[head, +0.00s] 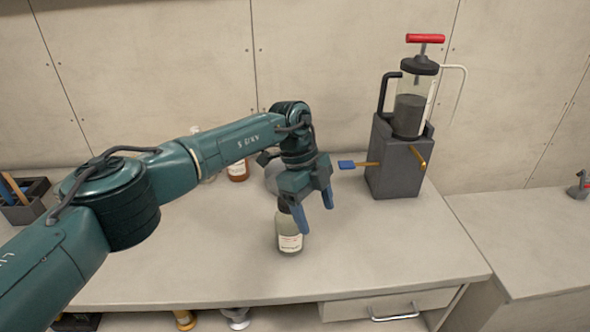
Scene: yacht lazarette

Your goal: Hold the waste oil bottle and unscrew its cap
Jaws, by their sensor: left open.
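A small pale greenish bottle (290,243) with a white label stands upright near the front middle of the workbench. Its dark cap (284,204) is partly hidden by my left gripper. My left gripper (315,217) points down with its blue fingers apart, at the upper right side of this bottle. One finger overlaps the bottle's shoulder in the picture; I cannot tell whether they touch. The label is too small to read, so I cannot confirm this is the waste oil bottle. My right gripper is not in view.
Behind my left arm are an amber bottle (238,171) and a partly hidden clear vessel. A grey box (393,165) holds a pump with a red handle (425,38); a blue-ended tool (347,164) sticks out leftward. The bench (400,250) is clear at front right.

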